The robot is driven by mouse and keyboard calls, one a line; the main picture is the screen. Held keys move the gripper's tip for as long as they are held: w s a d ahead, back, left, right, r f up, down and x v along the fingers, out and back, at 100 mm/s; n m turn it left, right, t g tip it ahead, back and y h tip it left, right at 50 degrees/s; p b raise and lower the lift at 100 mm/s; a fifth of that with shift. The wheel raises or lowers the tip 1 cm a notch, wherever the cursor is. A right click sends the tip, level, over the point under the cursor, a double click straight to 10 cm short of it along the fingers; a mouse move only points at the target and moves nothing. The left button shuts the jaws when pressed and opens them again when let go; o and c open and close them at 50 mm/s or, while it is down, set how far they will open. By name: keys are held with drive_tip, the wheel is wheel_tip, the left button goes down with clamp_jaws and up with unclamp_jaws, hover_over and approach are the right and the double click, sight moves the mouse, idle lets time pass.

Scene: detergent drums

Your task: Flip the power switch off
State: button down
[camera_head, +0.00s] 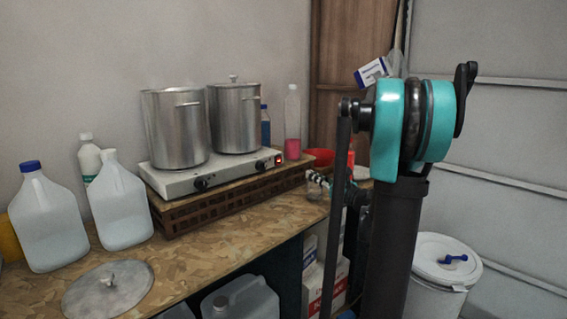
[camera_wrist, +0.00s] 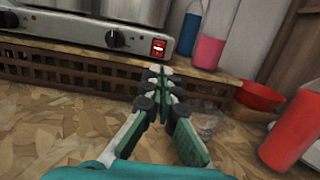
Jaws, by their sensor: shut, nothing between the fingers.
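The power switch (camera_wrist: 158,47) is a small red rocker, lit, on the right end of the front panel of a white double hot plate (camera_wrist: 60,35). In the head view the switch (camera_head: 279,160) shows as a small red spot beside a black knob. My gripper (camera_wrist: 163,73) is shut and empty in the wrist view, its tips just below the switch in the picture. I cannot tell whether the tips touch the panel. In the head view my arm stands at the right, and the gripper is partly hidden near the counter's right end.
Two steel pots (camera_head: 176,128) stand on the hot plate, which rests on a brown lattice crate (camera_head: 210,208). A pink bottle (camera_head: 292,122), a red bowl (camera_wrist: 259,96) and a red bottle (camera_wrist: 295,132) are to the right. White jugs (camera_head: 120,208) and a lid (camera_head: 108,288) are at the left.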

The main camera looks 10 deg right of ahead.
sight(280, 158)
drive_tip(key=x, duration=1.3)
drive_tip(key=shift+w+a, duration=0.25)
drive_tip(key=shift+w, duration=0.15)
drive_tip(key=shift+a+r, duration=0.1)
drive_tip(key=shift+w+a+r, duration=0.2)
drive_tip(key=shift+w, duration=0.1)
